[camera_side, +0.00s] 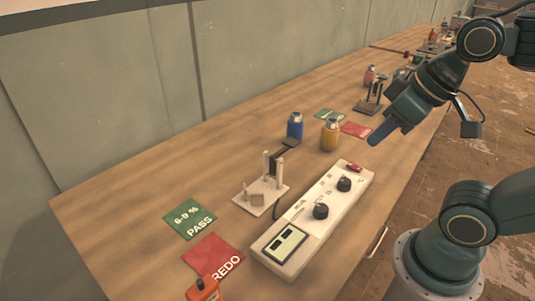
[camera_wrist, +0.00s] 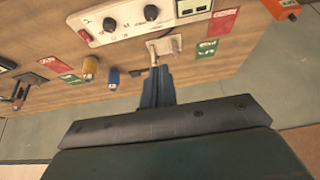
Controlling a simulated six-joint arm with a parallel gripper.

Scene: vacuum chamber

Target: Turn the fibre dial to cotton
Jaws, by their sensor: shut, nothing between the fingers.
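A long white control box (camera_side: 281,244) lies on the table with two black dials. One dial (camera_side: 320,211) is nearer the display and the other dial (camera_side: 344,184) is nearer the box's far end. Both also show at the top of the wrist view, the display-side dial (camera_wrist: 151,12) and the far-end dial (camera_wrist: 109,24). Their labels are too small to read, so I cannot tell which is the fibre dial or where it points. My gripper (camera_side: 376,139) is shut and empty, above and apart from the box; its fingers (camera_wrist: 155,72) also show in the wrist view.
A small stand (camera_side: 262,196) with posts is beside the box. Blue (camera_side: 295,127) and yellow (camera_side: 330,136) bottles stand beyond it. A green PASS card (camera_side: 190,219), red REDO card (camera_side: 213,259) and orange device (camera_side: 204,289) lie at the near end. A wall runs behind the table.

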